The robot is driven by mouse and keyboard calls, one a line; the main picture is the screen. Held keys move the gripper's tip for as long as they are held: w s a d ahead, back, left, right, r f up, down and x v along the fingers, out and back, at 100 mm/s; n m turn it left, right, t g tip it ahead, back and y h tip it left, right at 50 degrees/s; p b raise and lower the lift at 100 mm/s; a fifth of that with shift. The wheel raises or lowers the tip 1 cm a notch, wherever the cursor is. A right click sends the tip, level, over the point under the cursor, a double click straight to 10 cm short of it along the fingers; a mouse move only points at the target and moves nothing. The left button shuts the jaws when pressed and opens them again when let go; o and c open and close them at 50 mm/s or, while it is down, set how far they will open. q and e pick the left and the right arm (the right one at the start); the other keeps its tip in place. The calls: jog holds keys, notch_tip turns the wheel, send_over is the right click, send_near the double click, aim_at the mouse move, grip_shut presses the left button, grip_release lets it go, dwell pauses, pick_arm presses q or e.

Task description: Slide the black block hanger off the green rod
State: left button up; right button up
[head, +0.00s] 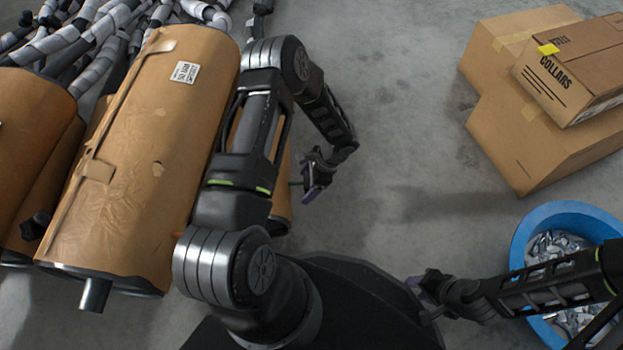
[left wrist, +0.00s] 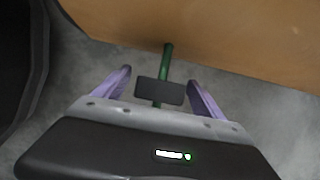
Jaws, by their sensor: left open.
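The black block hanger (left wrist: 159,91) sits on the green rod (left wrist: 167,60) in the left wrist view. The rod sticks out from a brown-wrapped muffler (left wrist: 230,35) and runs through the block, with a short end showing past it. My left gripper (left wrist: 162,82) is open, with one purple finger on each side of the block and a visible gap to both. In the head view, my left gripper (head: 313,182) is right of the muffler, and a bit of the green rod (head: 295,183) shows. My right gripper (head: 424,285) is at lower right, away from the rod; its jaws are unclear.
Large brown-wrapped mufflers (head: 140,160) lie at left, with grey pipes (head: 75,45) behind. Cardboard boxes (head: 545,140) stand at upper right. A blue bin (head: 527,225) of metal pieces is at right, partly behind my right arm. The middle floor is clear.

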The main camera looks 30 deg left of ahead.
pick_arm(q)
jog(key=shift+s+a+f, duration=0.15)
jog(key=shift+a+f, duration=0.05)
jog(key=shift+f, duration=0.45)
jog(key=c, duration=1.5)
jog(key=shift+r, duration=0.15)
jog(key=shift+d, duration=0.1)
jog(key=shift+w+d+b, duration=0.7)
jog(key=shift+w+d, duration=0.2)
jog(key=shift+d, duration=0.25)
jog(key=shift+w+d+b, duration=0.65)
jog(key=shift+w+d, duration=0.3)
jog(key=shift+d, duration=0.25)
jog(key=shift+w+d+b, duration=0.7)
jog(key=shift+w+d, duration=0.2)
jog(key=shift+d, duration=0.25)
jog(key=shift+s, duration=0.1)
